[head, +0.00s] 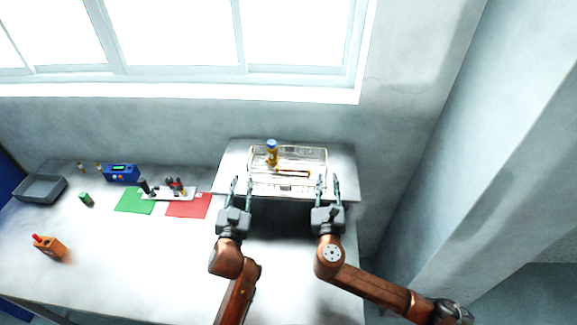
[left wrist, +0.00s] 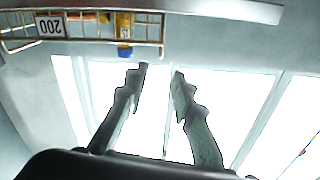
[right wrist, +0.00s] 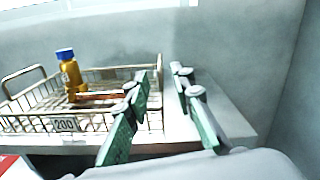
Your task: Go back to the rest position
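My left gripper (head: 241,187) is open and empty, in front of the left end of a wire basket (head: 315,187) in the head view. Its two fingers stand apart in the left wrist view (left wrist: 160,75). My right gripper (head: 329,183) is open near the basket's right end. Its parted fingers also show in the right wrist view (right wrist: 160,88), with nothing between them. The basket carries a label reading 200 (right wrist: 65,124). An amber bottle with a blue cap (right wrist: 70,75) stands upright in it, beside a reddish-brown item (right wrist: 98,97) lying flat.
The basket rests on a raised white shelf (head: 232,160). A wall stands at right.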

